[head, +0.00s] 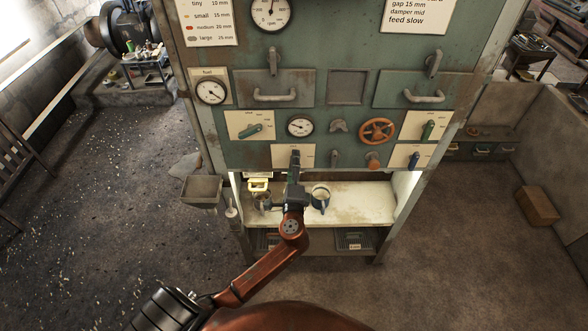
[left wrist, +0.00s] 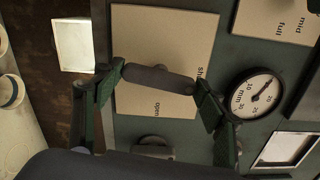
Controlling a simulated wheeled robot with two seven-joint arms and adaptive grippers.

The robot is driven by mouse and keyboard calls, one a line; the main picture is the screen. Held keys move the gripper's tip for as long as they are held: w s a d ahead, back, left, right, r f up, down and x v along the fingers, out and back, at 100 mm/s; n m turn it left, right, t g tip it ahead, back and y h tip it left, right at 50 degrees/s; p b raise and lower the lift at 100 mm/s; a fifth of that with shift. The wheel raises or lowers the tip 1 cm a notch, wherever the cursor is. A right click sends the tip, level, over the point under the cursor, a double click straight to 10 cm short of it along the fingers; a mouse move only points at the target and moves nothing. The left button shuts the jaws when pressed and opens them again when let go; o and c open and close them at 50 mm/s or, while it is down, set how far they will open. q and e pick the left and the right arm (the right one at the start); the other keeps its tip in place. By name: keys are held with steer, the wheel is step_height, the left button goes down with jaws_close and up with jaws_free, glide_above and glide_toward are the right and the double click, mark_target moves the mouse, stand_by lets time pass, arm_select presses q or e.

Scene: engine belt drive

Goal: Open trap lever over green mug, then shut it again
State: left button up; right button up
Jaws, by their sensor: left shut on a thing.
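The trap lever (left wrist: 158,80) is a dark rounded bar on a pale plate (left wrist: 165,40) with "shut" and "open" printed on it. In the left wrist view my left gripper (left wrist: 162,88) has its green fingers at both ends of the bar, shut on it. In the head view my left gripper (head: 294,170) is at the plate (head: 281,155), hiding part of the lever. A mug (head: 320,198) with a pale inside stands on the shelf right of my gripper. Its colour is hard to tell. My right gripper is not in view.
A yellow-topped item (head: 258,186) stands on the shelf (head: 365,200) left of my wrist. The panel above carries other levers (head: 428,130), an orange handwheel (head: 377,131) and gauges (head: 300,127). A grey bin (head: 201,190) hangs at the left. The shelf's right part is clear.

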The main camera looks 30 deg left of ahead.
arm_select(q)
steer(key=shift+n+b, duration=0.6)
steer(key=shift+n, duration=0.4)
steer(key=o, duration=1.2)
steer(key=shift+c, duration=0.2)
steer(key=v, duration=1.2)
